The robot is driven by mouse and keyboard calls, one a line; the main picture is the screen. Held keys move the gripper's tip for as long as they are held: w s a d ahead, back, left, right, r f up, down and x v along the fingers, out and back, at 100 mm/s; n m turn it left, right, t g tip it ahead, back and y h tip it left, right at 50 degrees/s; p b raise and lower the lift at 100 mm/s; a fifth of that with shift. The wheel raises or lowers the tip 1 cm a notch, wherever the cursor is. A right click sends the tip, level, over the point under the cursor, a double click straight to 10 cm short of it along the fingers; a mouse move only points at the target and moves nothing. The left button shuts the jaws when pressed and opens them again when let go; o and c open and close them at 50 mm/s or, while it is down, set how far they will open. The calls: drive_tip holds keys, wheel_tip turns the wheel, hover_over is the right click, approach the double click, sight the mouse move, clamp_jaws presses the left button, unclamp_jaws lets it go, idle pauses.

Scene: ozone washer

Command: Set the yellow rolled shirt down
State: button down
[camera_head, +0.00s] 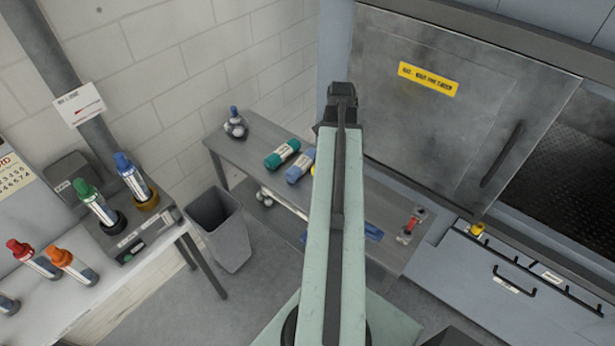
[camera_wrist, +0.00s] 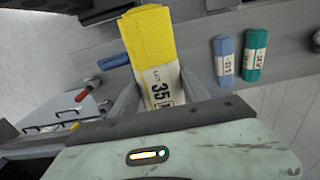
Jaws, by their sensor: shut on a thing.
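The yellow rolled shirt (camera_wrist: 147,35), with a white paper band marked 35, sits between the fingers of my gripper (camera_wrist: 160,88) in the wrist view. The gripper is shut on it near the banded end. In the head view my arm hides the gripper and nearly all of the shirt; only a sliver of yellow (camera_head: 313,170) shows beside the blue roll. The shirt is over the grey metal bench (camera_head: 240,150). I cannot tell whether it touches the bench top.
A blue rolled shirt (camera_head: 300,165) and a green one (camera_head: 282,154) lie side by side on the bench, left of my arm. A bottle (camera_head: 236,124) stands at its far left end. A red-handled item (camera_head: 410,228) lies at the right end. A grey bin (camera_head: 217,225) stands in front.

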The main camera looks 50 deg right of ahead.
drive_tip(key=w+a+f+b, duration=0.1)
drive_tip(key=a+f+b, duration=0.1)
drive_tip(key=f+b, duration=0.4)
drive_tip(key=w+a+f+b, duration=0.1)
drive_tip(key=a+f+b, duration=0.1)
drive_tip(key=f+b, duration=0.5)
drive_tip(key=w+a+f+b, duration=0.2)
drive_tip(key=f+b, duration=0.5)
drive_tip(key=f, duration=0.2)
drive_tip(key=shift+w+f, duration=0.1)
drive_tip(key=shift+f, duration=0.25)
drive_tip(key=shift+d+r, duration=0.15)
drive_tip(key=d, duration=0.5)
drive_tip(key=d+f+b, duration=0.1)
drive_tip(key=d, duration=0.4)
drive_tip(key=w+d, duration=0.1)
drive_tip(key=d, duration=0.4)
drive_tip(key=shift+w+f, duration=0.1)
drive_tip(key=shift+f, duration=0.1)
drive_tip(key=f+b, duration=0.2)
drive_tip(key=b, duration=0.1)
drive_tip(key=f+b, duration=0.1)
drive_tip(key=f, duration=0.1)
drive_tip(key=shift+d, duration=0.3)
drive_tip(key=shift+r, duration=0.2)
drive_tip(key=shift+f, duration=0.2)
drive_tip(key=c, duration=0.5)
unclamp_jaws()
drive_tip(key=shift+r, duration=0.15)
